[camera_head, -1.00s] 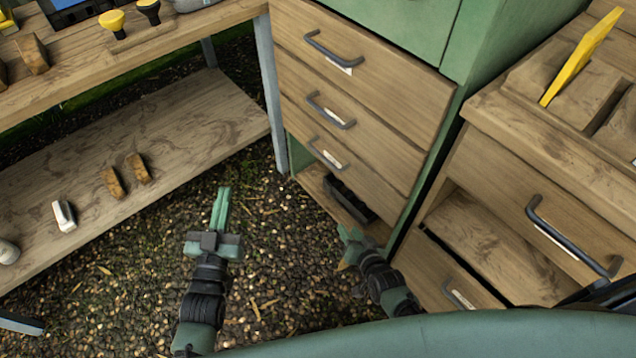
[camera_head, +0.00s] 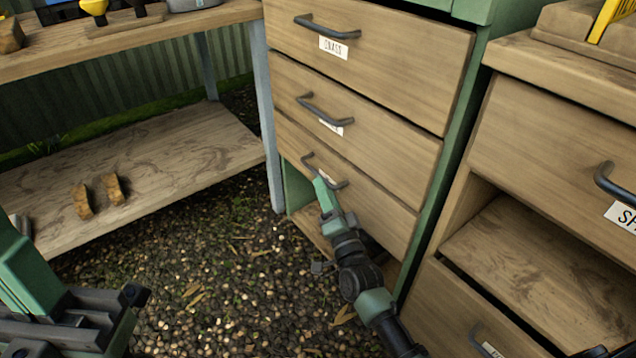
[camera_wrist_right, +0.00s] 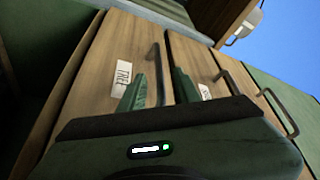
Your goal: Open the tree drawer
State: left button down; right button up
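The tree drawer (camera_head: 375,198) is the lowest wooden drawer of the green cabinet and looks shut. My left gripper (camera_head: 30,270) is at the lower left, cut by the frame edge, away from the drawers.
The grass drawer (camera_head: 400,60) and a middle drawer (camera_head: 385,130) sit above, both shut. A wooden cabinet (camera_head: 560,140) with a handled drawer stands close on the right. A workbench (camera_head: 150,165) with a lower shelf is on the left. Gravel ground (camera_head: 215,275) lies clear between.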

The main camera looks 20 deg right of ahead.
aim_at(319, 174)
jog(key=b+x, duration=0.1)
jog(key=x, duration=0.4)
jog(key=shift+c, duration=0.3)
grip_shut()
jog(key=shift+f, duration=0.1)
dwell(1.0)
